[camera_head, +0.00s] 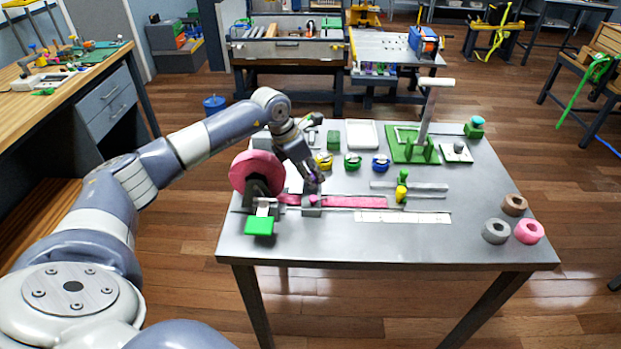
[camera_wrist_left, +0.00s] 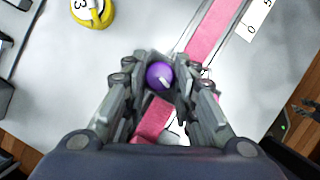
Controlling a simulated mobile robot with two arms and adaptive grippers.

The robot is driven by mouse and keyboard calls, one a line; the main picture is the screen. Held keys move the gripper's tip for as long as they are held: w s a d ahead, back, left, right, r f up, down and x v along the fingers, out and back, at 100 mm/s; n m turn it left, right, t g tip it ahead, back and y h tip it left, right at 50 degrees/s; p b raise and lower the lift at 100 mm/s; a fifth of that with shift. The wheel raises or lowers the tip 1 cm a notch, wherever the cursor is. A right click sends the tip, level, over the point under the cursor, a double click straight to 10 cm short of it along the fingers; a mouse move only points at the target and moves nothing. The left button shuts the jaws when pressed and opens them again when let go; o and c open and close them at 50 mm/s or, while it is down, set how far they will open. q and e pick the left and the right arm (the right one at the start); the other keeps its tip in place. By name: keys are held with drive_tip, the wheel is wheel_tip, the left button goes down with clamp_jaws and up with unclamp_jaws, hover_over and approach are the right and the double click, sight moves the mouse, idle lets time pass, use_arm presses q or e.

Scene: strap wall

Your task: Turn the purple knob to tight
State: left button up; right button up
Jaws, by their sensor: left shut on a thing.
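The purple knob (camera_wrist_left: 157,75) shows in the left wrist view between the two fingers of my left gripper (camera_wrist_left: 162,78). A pale mark is on top of the knob. The gripper is shut on it, with a finger on each side. In the head view a small part of the knob (camera_head: 313,198) shows below my left gripper (camera_head: 315,186), on a grey block over the pink strap (camera_head: 355,202). The strap runs from the large pink roll (camera_head: 256,168) to the right. The wording for tight cannot be read.
Yellow, green (camera_head: 352,161) and blue (camera_head: 380,163) round pieces stand behind the strap. A green and yellow peg (camera_head: 402,187) stands on a rail to the right. Three rings lie at the table's right; its front strip (camera_head: 400,248) is clear.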

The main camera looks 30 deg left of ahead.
use_arm(q)
drive_tip(key=m+h+b, duration=0.1)
drive_tip(key=m, duration=0.1)
drive_tip(key=shift+w+f+m+g+b, duration=0.1)
drive_tip(key=shift+w+m+g+b, duration=0.05)
drive_tip(key=shift+m+g+b, duration=0.2)
drive_tip(key=m+g+h+b, duration=0.1)
drive_tip(key=m+b, duration=0.1)
drive_tip(key=m, duration=0.2)
drive_tip(key=shift+w+a+m, duration=0.1)
drive_tip(key=shift+m, duration=0.15)
drive_tip(key=m+g+b, duration=0.2)
drive_tip(key=m, duration=0.2)
drive_tip(key=shift+w, duration=0.1)
drive_tip(key=shift+m+g+b, duration=0.45)
drive_tip(key=shift+m+g, duration=0.1)
drive_tip(key=shift+m, duration=1.05)
drive_tip(key=o, duration=1)
drive_tip(key=shift+o, duration=0.2)
drive_tip(key=shift+a+r, duration=0.1)
drive_tip(key=shift+r, duration=0.1)
